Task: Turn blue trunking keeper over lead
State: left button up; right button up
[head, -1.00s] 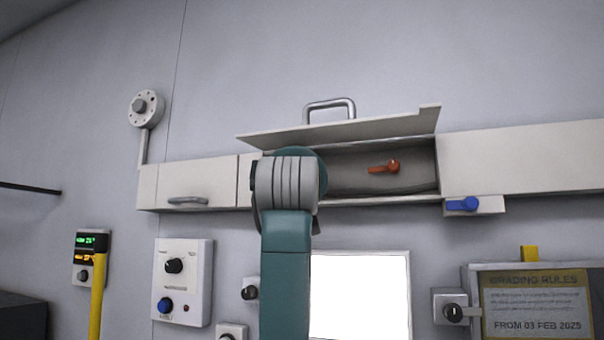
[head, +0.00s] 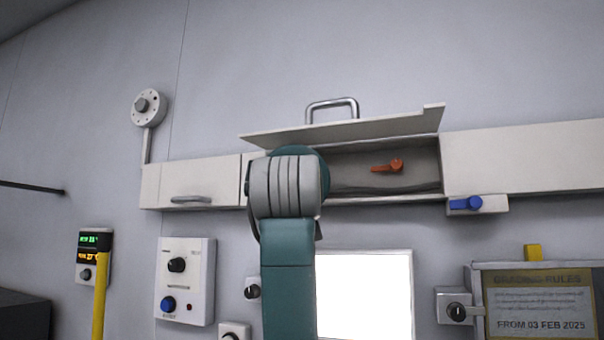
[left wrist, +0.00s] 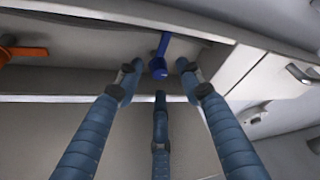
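The blue keeper (left wrist: 159,64) shows in the left wrist view at the trunking's edge, its arm pointing up in the picture. The three fingers of my left gripper (left wrist: 160,80) are spread apart around it, two above and one below; whether any touches it I cannot tell. In the head view my left arm hides this gripper and that keeper. The open trunking (head: 350,203) holds an orange keeper (head: 388,166), also at the left of the left wrist view (left wrist: 22,51). A dark line along the trunking floor may be the lead. My right gripper is not in view.
The trunking's lid (head: 345,132) with its handle (head: 331,107) is raised above. Another blue lever (head: 465,203) sits on a bracket at the right. Closed trunking (head: 165,183) lies to the left. A control box (head: 185,280) and a bright panel (head: 370,290) are below.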

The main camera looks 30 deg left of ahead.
pick_arm(q)
jog(key=shift+v, duration=2.2)
